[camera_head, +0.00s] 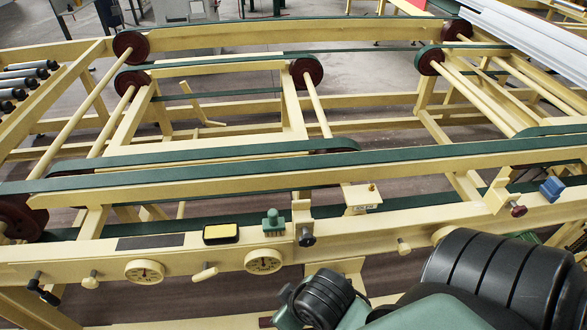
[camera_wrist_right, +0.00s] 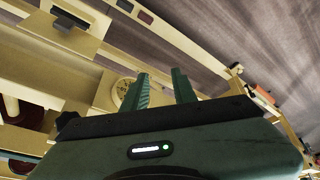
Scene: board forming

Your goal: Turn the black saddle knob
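The black saddle knob (camera_head: 307,239) hangs on the front of a small cream saddle bracket (camera_head: 302,212) on the front rail, near the middle of the head view. My right arm comes in from the lower right, with its dark wrist below and right of this knob. Its fingertips cannot be made out in the head view. In the right wrist view my right gripper (camera_wrist_right: 161,88) is open, its two green fingers apart with nothing between them. A cream dial (camera_wrist_right: 123,88) lies behind the left finger. I cannot tell which dark part there is the knob. My left gripper is not in view.
On the front rail (camera_head: 100,260) are two dials (camera_head: 145,271) (camera_head: 264,261), a yellow-topped box (camera_head: 221,233), a green button block (camera_head: 273,222) and a cream lever (camera_head: 204,273). A dark red knob (camera_head: 517,210) sits on another bracket at right. Green belts run behind.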

